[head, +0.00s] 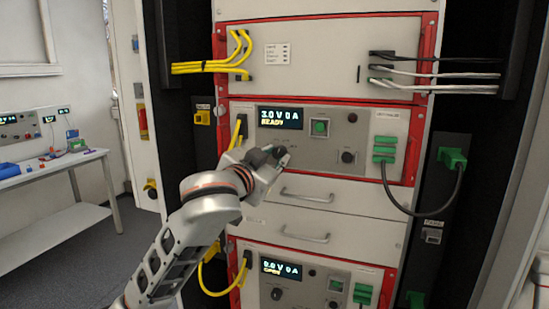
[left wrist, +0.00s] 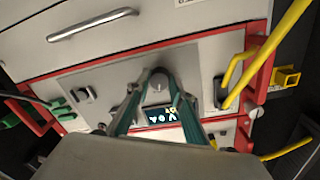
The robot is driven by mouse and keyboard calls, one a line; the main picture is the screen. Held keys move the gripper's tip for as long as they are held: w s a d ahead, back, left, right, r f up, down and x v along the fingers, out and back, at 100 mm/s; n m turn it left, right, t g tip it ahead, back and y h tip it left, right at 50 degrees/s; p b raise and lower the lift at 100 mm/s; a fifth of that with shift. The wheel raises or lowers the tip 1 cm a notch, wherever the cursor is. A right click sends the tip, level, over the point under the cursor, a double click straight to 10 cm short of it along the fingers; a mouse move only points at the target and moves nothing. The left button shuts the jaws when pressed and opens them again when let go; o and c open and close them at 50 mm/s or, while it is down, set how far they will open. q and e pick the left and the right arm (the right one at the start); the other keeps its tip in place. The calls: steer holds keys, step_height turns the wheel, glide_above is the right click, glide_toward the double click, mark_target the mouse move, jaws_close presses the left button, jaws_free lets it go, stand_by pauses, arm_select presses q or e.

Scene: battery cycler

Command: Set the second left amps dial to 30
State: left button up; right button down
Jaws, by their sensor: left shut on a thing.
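My left gripper (head: 281,155) is at the left dial of the upper cycler panel (head: 330,121) and hides most of that dial in the head view. In the left wrist view, which sees the panel upside down, my left gripper (left wrist: 157,78) has its two teal fingers on either side of a round grey dial (left wrist: 158,88), shut on it. The dial's scale and label cannot be read. The upper display (head: 280,118) shows 3.0 V 0 A and READY; it also shows in the left wrist view (left wrist: 164,116). My right gripper is not in view.
Right of the held dial are another dial (head: 348,157) and green connectors (head: 384,149). A green button (head: 320,127) sits above. Drawer handles (head: 306,197) stick out below. A lower panel has its own display (head: 281,268) and dial (head: 277,293). Yellow cables (head: 240,130) run at the left.

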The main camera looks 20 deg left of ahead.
arm_select(q)
steer(key=m, duration=0.4)
steer(key=shift+a+m, duration=0.1)
steer(key=shift+m, duration=0.2)
steer(key=m, duration=0.3)
steer(key=shift+r+m+y, duration=0.15)
steer(key=shift+m+y, duration=0.15)
steer(key=shift+m, duration=0.4)
steer(key=o, duration=1.1)
steer(key=s, duration=0.7)
steer(key=shift+s+a+r, duration=0.15)
steer(key=shift+s, duration=0.1)
